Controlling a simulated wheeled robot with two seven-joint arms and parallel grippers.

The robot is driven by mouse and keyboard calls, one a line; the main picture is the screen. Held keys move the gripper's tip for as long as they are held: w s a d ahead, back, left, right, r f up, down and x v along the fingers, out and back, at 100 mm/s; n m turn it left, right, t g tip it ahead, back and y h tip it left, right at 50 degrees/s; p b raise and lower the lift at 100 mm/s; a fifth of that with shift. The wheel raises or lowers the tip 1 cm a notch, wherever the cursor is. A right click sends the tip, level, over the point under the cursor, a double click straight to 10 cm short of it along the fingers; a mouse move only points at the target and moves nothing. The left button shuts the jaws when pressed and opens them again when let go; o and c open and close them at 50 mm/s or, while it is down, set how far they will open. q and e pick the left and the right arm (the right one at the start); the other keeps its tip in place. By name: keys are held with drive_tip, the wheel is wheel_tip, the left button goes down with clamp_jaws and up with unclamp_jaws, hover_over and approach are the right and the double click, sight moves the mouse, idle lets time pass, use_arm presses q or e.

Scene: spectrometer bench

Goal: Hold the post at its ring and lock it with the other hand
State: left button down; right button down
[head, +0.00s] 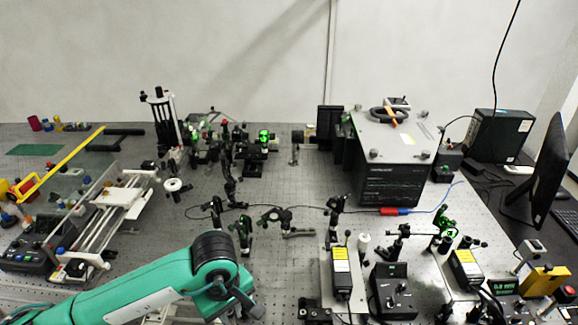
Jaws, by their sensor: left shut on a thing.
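My left arm, teal, comes in from the lower left. My left gripper (238,302) is dark and points down at the bottom of the head view, over the front part of the bench. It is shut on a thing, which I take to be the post. The post and its ring are mostly hidden by the hand and wrist, so I cannot make out the ring or the lock. My right gripper is not in view.
The perforated bench (300,185) is crowded. Just behind the hand stands a dark mount with green light (245,232). A ring-shaped mount (275,216) is to its right. A yellow-labelled box (342,272) stands to the right. A large dark instrument (388,165) stands behind.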

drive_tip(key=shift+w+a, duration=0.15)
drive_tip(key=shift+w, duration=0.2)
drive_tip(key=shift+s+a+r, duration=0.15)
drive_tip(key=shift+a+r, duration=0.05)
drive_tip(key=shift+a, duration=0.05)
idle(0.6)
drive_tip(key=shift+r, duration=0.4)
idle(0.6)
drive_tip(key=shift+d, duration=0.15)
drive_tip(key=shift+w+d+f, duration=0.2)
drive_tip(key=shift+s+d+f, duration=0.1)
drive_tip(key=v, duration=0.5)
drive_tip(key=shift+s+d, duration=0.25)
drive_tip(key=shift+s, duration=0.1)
